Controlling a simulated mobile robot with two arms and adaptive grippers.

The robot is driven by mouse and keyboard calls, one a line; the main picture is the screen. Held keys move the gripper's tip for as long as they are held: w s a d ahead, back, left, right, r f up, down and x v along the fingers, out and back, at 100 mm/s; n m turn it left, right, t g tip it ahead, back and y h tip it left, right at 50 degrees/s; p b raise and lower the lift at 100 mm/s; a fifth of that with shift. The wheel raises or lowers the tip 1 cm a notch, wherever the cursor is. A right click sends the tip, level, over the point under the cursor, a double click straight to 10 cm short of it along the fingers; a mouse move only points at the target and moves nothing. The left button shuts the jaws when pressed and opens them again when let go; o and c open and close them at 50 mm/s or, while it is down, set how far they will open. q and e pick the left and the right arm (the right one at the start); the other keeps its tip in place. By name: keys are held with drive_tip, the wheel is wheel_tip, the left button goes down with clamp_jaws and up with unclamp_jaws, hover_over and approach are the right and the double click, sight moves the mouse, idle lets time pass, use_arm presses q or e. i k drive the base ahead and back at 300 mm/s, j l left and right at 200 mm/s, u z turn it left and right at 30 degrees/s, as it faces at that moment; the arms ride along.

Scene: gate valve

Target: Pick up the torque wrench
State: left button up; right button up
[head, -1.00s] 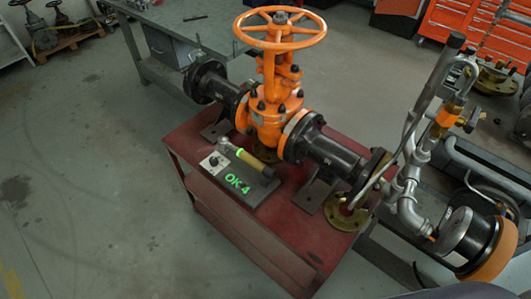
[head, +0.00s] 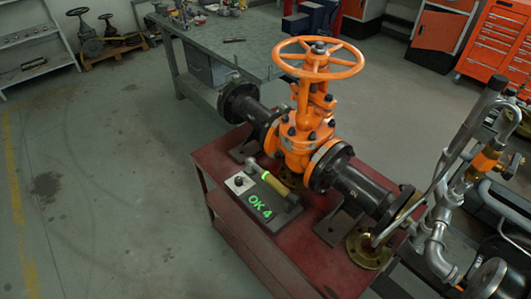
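The torque wrench (head: 274,184) has a yellow grip, a bright green ring and a metal head at its upper left end. It lies slantwise along the back edge of a dark box (head: 249,208). The box shows "OK 4" in green and a light panel with a black knob at its left. Both are on the red cart top (head: 212,164), in front of the orange gate valve (head: 309,130). Neither of my grippers is in view.
The valve's black flanged pipes (head: 362,188) run across the cart behind the wrench. A brass flange (head: 369,248) lies at the cart's right, near grey pipework (head: 437,235). A workbench (head: 225,48) stands behind. The floor left of the cart is clear.

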sight(251, 165)
drive_tip(key=i+j, duration=0.1)
drive_tip(key=j, duration=0.3)
drive_tip(key=i+j, duration=0.15)
drive_tip(key=j, duration=0.3)
drive_tip(key=i+j+z, duration=0.1)
drive_tip(key=j, duration=0.3)
